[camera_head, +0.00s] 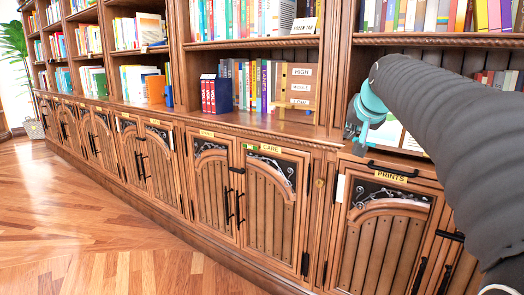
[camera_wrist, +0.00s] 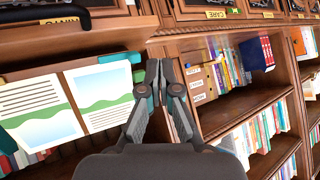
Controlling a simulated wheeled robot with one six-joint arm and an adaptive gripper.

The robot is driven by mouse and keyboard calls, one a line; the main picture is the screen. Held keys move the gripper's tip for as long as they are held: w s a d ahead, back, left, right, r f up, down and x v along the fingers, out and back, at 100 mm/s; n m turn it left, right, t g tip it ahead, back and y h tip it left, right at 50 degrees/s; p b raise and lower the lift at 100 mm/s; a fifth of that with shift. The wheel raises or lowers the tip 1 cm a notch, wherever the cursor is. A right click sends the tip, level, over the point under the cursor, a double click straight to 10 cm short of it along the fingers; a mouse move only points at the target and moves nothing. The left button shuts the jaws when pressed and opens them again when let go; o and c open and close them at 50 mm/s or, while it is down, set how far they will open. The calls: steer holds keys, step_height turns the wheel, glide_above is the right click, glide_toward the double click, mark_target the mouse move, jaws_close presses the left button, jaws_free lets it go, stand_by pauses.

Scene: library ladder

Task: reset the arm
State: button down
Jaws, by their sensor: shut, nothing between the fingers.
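My gripper (camera_wrist: 160,68) is shut and empty in the wrist view, its two dark fingertips together in front of the bookcase. In the head view my arm reaches in from the right. Its teal wrist end (camera_head: 366,112) is over the counter ledge, just above the cabinet labelled PRINTS (camera_head: 391,177). The arm hides part of the shelf behind it. Pale sheets with green and blue pictures (camera_wrist: 103,95) stand to the left of my gripper in the wrist view, which is turned nearly upside down.
A wooden box labelled HIGH, MIDDLE (camera_head: 300,88) stands on the ledge left of my arm. Red books and a dark blue block (camera_head: 223,95) stand farther left. Cabinet doors with black handles (camera_head: 240,205) are shut. The wood floor (camera_head: 80,225) at left is clear.

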steer(key=s+a+f+n+g, duration=0.1)
steer(key=s+a+f, duration=0.2)
steer(key=s+f, duration=0.5)
steer(key=s+a+f+n+g, duration=0.1)
steer(key=s+a+f+g, duration=0.1)
steer(key=s+f, duration=0.7)
steer(key=s+a+f+n+g, duration=0.1)
steer(key=s+a+f, duration=0.3)
steer(key=s+f, duration=0.5)
steer(key=shift+s+f+n+g, duration=0.2)
steer(key=shift+s+n+g, duration=0.2)
steer(key=shift+s, duration=3.05)
